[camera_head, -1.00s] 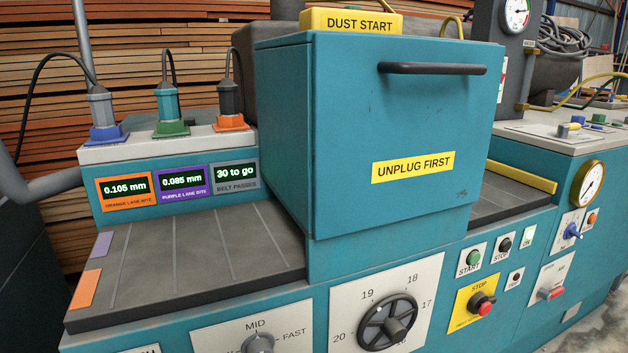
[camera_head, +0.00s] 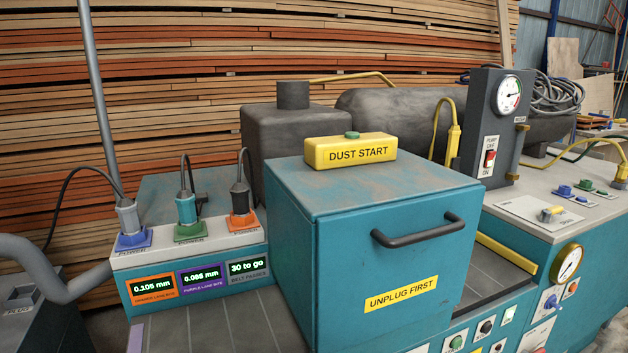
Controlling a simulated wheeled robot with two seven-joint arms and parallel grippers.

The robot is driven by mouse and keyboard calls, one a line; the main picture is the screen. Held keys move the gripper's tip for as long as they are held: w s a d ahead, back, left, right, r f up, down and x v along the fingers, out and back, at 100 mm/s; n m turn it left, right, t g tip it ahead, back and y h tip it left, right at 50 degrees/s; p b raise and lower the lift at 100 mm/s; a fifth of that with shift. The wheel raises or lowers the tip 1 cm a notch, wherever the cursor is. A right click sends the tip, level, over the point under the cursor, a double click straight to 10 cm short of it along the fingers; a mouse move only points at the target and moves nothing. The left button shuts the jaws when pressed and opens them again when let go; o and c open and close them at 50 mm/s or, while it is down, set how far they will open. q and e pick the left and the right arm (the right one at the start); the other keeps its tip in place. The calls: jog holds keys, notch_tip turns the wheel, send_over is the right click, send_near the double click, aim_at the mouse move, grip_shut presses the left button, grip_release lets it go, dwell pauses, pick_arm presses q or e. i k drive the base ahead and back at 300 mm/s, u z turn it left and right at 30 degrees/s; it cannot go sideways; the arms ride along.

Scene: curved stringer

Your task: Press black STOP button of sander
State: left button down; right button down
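The sander is the teal machine with a large hood (camera_head: 380,260) labelled "UNPLUG FIRST". Its black STOP button (camera_head: 486,327) is on a small white plate low on the front, right of the hood's lower edge. The green START button (camera_head: 456,342) is to its left, at the bottom edge of the picture. A lit white-green ON lamp (camera_head: 509,314) is to its right. A smaller black button (camera_head: 497,346) is partly visible below. The yellow-plate STOP seen earlier is out of frame. Neither of my grippers is in view.
A yellow DUST START box (camera_head: 350,152) with a green button sits on the hood. The hood has a black handle (camera_head: 418,232). Three power plugs (camera_head: 186,207) stand on the left ledge. A pump switch (camera_head: 490,158) and gauge (camera_head: 508,91) are on a grey post at right.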

aim_at(487, 328)
jog(key=z, duration=2.15)
jog(key=i, duration=3.3)
jog(key=u, duration=4.4)
